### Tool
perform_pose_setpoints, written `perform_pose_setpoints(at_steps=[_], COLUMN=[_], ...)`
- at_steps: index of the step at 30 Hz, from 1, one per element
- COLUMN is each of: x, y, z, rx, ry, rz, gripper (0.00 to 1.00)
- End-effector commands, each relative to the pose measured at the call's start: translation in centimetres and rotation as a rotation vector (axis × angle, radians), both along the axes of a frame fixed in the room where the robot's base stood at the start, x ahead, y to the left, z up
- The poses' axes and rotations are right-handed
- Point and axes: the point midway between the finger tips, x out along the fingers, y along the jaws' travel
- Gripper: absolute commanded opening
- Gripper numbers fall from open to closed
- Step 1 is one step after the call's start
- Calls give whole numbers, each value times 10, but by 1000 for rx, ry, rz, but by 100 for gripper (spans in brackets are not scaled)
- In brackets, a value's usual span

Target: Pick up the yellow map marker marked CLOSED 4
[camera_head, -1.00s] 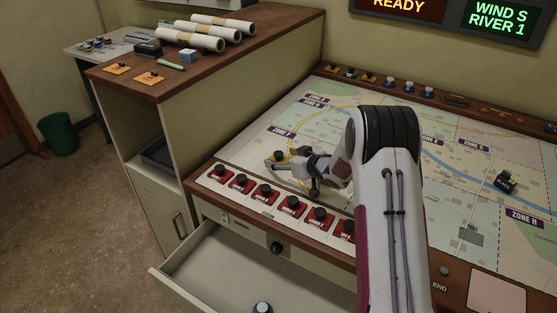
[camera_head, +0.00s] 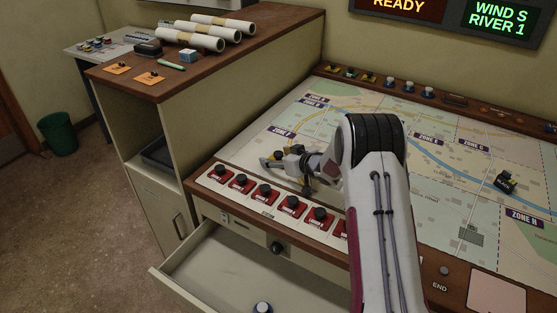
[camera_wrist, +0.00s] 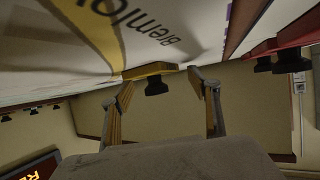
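A yellow map marker (camera_wrist: 150,70) with a black knob stands on the map board and shows in the wrist view, between and just beyond my fingertips. Its label is not readable from here. My gripper (camera_wrist: 161,80) is open, with one finger on each side of the black knob and gaps between them. In the head view my gripper (camera_head: 274,161) is low over the left part of the map, by ZONE 7, and largely hides the marker.
A row of red markers (camera_head: 264,194) with black knobs lines the board's front left edge; one red marker (camera_wrist: 285,45) shows close by in the wrist view. An open drawer (camera_head: 225,265) juts out below. A dark marker (camera_head: 505,182) stands on the right of the map.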

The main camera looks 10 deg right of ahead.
Motion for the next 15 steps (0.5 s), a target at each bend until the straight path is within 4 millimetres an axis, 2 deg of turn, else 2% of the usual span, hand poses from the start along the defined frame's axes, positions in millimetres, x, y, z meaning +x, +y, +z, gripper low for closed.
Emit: perform_pose_setpoints(at_steps=[1,3,4,15], x=[0,0,0,-1], y=[0,0,0,0], z=[0,0,0,-1], rx=[0,0,0,0], ry=[0,0,0,3], rz=[0,0,0,0], gripper=[45,27,21,21])
